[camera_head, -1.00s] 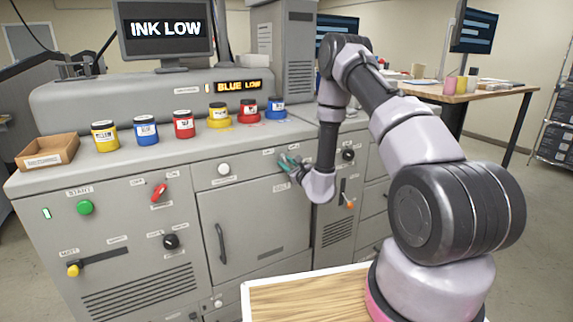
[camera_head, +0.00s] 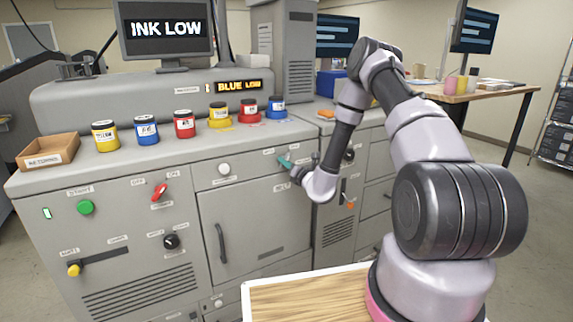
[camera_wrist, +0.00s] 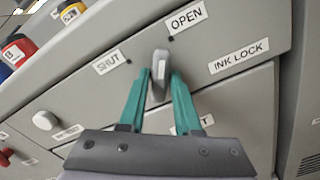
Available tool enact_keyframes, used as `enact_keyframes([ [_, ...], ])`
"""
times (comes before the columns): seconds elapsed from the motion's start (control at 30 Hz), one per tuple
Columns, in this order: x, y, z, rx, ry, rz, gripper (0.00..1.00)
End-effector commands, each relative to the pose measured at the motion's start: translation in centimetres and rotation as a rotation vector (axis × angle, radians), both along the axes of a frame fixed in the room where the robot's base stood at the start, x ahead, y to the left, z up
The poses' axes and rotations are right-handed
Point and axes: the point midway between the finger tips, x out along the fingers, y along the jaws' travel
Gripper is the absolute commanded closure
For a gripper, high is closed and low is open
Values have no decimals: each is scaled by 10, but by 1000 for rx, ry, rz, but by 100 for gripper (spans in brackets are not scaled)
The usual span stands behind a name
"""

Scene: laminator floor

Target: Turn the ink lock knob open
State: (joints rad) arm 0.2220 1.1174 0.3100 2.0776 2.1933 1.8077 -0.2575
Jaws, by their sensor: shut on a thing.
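The ink lock knob (camera_wrist: 160,66) is a grey lever on the machine's front panel, beside an INK LOCK label (camera_wrist: 238,56). Its upper end lies between the SHUT label (camera_wrist: 109,62) and the OPEN label (camera_wrist: 187,18), closer to the OPEN mark. My gripper (camera_wrist: 160,82) has its two teal fingers shut on the knob, one on each side. In the head view my gripper (camera_head: 285,162) is at the panel's upper right, and the knob is hidden there.
A round white knob (camera_head: 224,169) is left of the lock. Below is a cabinet door with a dark handle (camera_head: 221,243). Ink jars, including a blue jar (camera_head: 276,107), stand on top. The monitor (camera_head: 165,28) reads INK LOW. A wooden surface (camera_head: 300,298) is in front.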

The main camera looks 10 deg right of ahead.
Motion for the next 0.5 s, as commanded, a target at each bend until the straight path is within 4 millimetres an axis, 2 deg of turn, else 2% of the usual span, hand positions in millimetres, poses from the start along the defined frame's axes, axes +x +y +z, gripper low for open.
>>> enact_keyframes([
  [0.2,-1,0,-1,121,42,-1,100],
  [0.5,-1,0,-2,200,70,-1,100],
])
